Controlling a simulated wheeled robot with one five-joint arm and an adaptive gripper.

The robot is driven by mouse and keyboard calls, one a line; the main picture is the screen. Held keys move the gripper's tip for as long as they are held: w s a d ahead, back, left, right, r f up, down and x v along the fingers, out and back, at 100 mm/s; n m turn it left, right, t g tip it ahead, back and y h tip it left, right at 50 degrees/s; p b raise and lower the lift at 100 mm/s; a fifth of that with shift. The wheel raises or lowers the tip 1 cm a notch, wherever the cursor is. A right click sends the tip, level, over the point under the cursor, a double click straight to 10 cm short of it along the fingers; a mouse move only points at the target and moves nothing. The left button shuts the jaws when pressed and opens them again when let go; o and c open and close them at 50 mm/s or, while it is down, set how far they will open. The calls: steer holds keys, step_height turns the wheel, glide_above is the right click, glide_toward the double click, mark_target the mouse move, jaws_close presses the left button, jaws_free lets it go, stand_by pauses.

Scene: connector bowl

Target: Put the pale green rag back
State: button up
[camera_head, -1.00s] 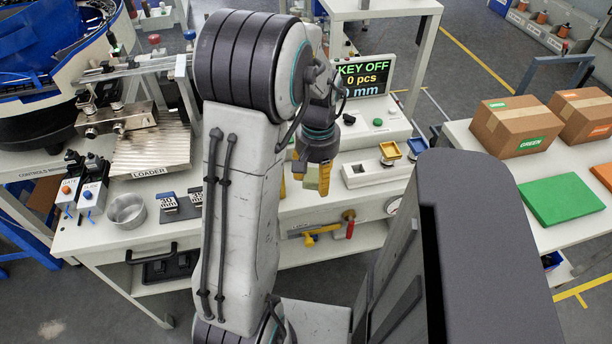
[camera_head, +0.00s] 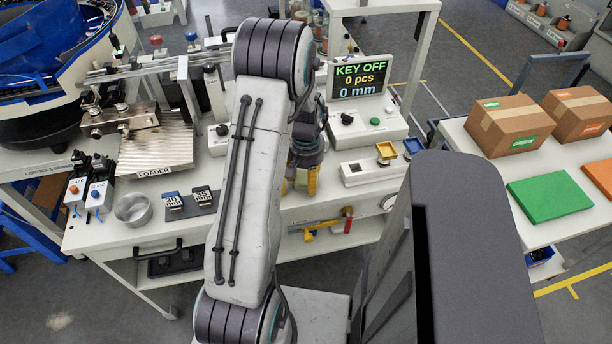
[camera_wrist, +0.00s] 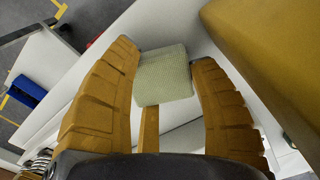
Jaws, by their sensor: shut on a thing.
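The pale green rag (camera_wrist: 163,76) shows in the wrist view as a small folded cloth with a fine weave. My gripper (camera_wrist: 165,80) has its two ochre fingers on either side of the rag and is shut on it. In the head view my gripper (camera_head: 301,182) points down over the front part of the white workbench, left of the small white block with cups. The rag cannot be made out in the head view. Whether it touches the bench is unclear.
On the white bench (camera_head: 330,205) stand a metal bowl (camera_head: 133,210), length plates (camera_head: 189,203), a display (camera_head: 360,81) reading KEY OFF and a white block (camera_head: 365,173). A yellow-handled valve (camera_head: 322,230) hangs below. A side table with cartons (camera_head: 512,124) is at right.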

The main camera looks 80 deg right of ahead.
mark_target(306, 178)
steer(key=shift+f, duration=0.25)
steer(key=o, duration=1.2)
steer(key=shift+c, duration=0.2)
step_height(306, 178, up, 12)
steer(key=shift+b, duration=0.4)
steer(key=shift+r, duration=0.1)
stand_by(0.3)
